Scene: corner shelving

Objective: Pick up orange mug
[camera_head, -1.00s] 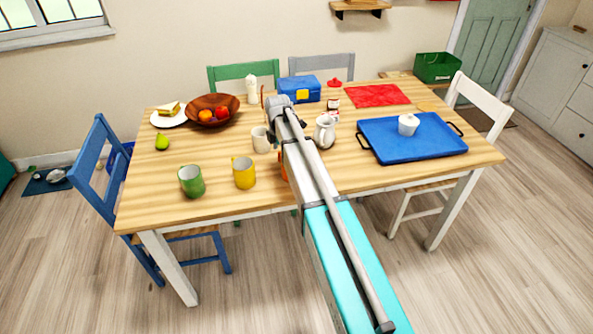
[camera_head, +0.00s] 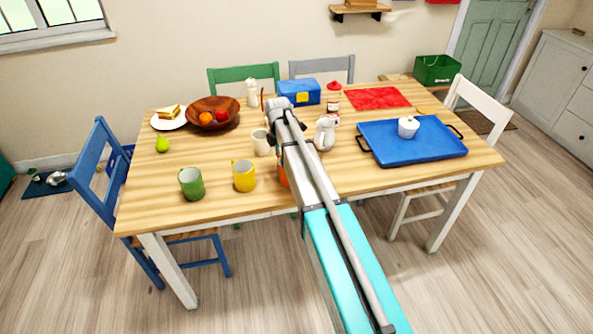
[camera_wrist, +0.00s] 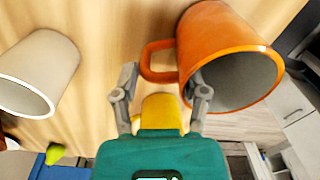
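The orange mug (camera_wrist: 222,45) is large at the upper right of the wrist view, its mouth facing lower right. Its handle (camera_wrist: 155,62) points left. My gripper (camera_wrist: 162,85) is open, with one finger left of the handle and the other overlapping the mug's body. The handle lies ahead of the gap between the fingers; I cannot tell whether anything touches. In the head view only a sliver of the orange mug (camera_head: 284,177) shows beside my arm, which hides the gripper.
A white mug (camera_head: 260,143) and a yellow mug (camera_head: 244,176) stand close by, left of my arm. The white mug also fills the left of the wrist view (camera_wrist: 38,75). A green mug (camera_head: 191,184) is farther left. A blue tray (camera_head: 400,155) lies to the right.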

